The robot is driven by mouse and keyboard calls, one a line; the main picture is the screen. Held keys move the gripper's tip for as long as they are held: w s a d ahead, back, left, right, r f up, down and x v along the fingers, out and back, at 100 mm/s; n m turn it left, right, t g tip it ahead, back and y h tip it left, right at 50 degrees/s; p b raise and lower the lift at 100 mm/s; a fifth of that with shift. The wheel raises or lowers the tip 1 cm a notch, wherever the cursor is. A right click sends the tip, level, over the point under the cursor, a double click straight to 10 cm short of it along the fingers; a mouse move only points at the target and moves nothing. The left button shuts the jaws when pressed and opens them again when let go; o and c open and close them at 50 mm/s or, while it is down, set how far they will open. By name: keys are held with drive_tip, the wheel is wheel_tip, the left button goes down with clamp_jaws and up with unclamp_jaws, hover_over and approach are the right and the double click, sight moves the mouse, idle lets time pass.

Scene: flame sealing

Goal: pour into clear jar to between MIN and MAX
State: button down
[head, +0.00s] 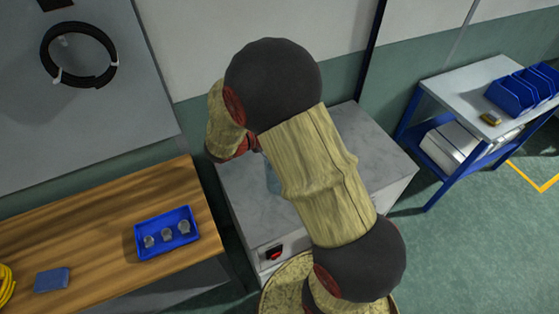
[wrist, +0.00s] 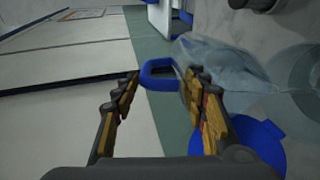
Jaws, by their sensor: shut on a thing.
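My gripper (wrist: 160,90) shows in the wrist view with a finger on each side of a blue loop handle (wrist: 158,63). It is shut on the handled clear vessel (wrist: 222,62), whose see-through body lies to the right of the fingers and looks tilted in this view. A round clear shape (wrist: 303,82) at the right edge looks like the clear jar, but it is cut off. No MIN or MAX marks or liquid level can be made out. In the head view a pale bluish clear thing (head: 272,181) shows on the grey bench, mostly hidden by my arm, as is my gripper.
A grey bench (head: 385,160) has free room at its right; a red switch (head: 275,254) is on its front. A blue disc (wrist: 262,142) lies low in the wrist view.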

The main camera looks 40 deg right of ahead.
drive_tip(key=shift+a, duration=0.2)
drive_tip(key=shift+r, duration=0.1)
drive_tip(key=d+p, duration=0.1)
drive_tip(key=p, duration=0.1)
drive_tip(key=d+y+p, duration=0.1)
drive_tip(key=d+p, duration=0.1)
drive_tip(key=p, duration=0.1)
drive_tip(key=shift+s+d+y, duration=0.1)
drive_tip(key=shift+s+y, duration=0.1)
drive_tip(key=shift+y, duration=0.1)
drive_tip(key=d+y+p, duration=0.1)
drive_tip(key=p, duration=0.1)
drive_tip(key=f+y+p, duration=0.1)
drive_tip(key=p, duration=0.2)
drive_tip(key=shift+d+f, duration=0.2)
drive_tip(key=shift+d, duration=0.15)
drive_tip(key=shift+d+f+y, duration=0.15)
drive_tip(key=shift+f+y, duration=0.15)
drive_tip(key=shift+f, duration=0.25)
drive_tip(key=shift+d+y+p, duration=0.3)
drive_tip(key=shift+y+p, duration=0.1)
drive_tip(key=shift+p, duration=0.05)
